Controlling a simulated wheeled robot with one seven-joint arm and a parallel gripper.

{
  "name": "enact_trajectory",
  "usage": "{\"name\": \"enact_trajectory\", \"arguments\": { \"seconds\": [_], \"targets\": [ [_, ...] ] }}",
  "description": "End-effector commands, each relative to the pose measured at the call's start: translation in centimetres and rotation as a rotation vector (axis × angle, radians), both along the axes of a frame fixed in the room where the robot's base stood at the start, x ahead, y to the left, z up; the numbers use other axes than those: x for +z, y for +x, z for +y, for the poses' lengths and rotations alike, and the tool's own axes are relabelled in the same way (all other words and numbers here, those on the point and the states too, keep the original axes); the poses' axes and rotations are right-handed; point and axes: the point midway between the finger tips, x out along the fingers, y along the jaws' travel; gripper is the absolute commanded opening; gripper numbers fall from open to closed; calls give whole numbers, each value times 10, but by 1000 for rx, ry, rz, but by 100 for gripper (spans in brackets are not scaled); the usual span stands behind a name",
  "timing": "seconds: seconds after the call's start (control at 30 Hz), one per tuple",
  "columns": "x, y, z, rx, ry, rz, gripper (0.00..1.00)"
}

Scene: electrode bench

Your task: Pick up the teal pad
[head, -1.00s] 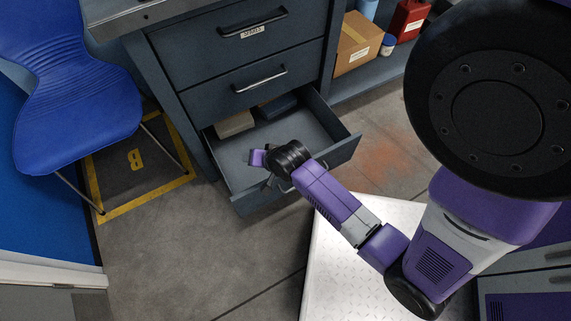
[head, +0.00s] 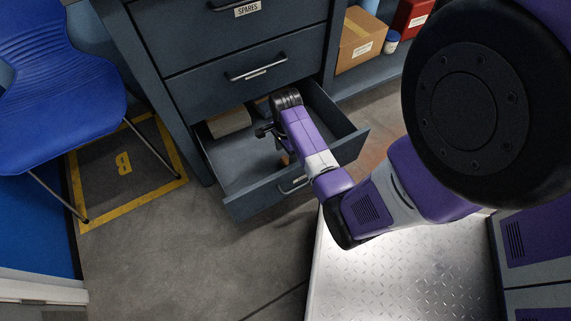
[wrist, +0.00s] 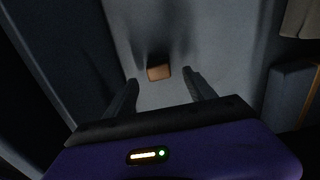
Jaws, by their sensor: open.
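My gripper (head: 266,131) is inside the open bottom drawer (head: 262,199), with its fingers apart and nothing between them. In the wrist view the two fingers of my gripper (wrist: 161,84) point at a small brown-orange block (wrist: 158,72). The block lies on the drawer floor just beyond the fingertips, roughly centred between them, apart from both. I see no clearly teal pad. A dark blue-grey block (wrist: 290,92) lies to the right in the wrist view; I cannot tell whether it is the pad. In the head view my arm covers part of the drawer.
A beige box (head: 228,122) sits at the drawer's back left. The drawer walls stand close around my gripper. A shelf to the right holds a cardboard box (head: 358,40) and a red container (head: 412,14). A blue chair (head: 60,80) stands at left.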

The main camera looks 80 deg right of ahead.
Motion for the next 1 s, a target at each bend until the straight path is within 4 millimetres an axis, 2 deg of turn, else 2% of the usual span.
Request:
{"name": "enact_trajectory", "arguments": {
  "seconds": [0.03,0.3,0.57,0.9,1.0],
  "targets": [
    [-10,0,1,0,1,1,64],
    [-44,0,3,0,1,1,64],
    [-45,0,3,2,0,0,64],
    [-45,0,3,2,0,0,0],
    [-45,0,3,2,0,0,0]
  ]
}}
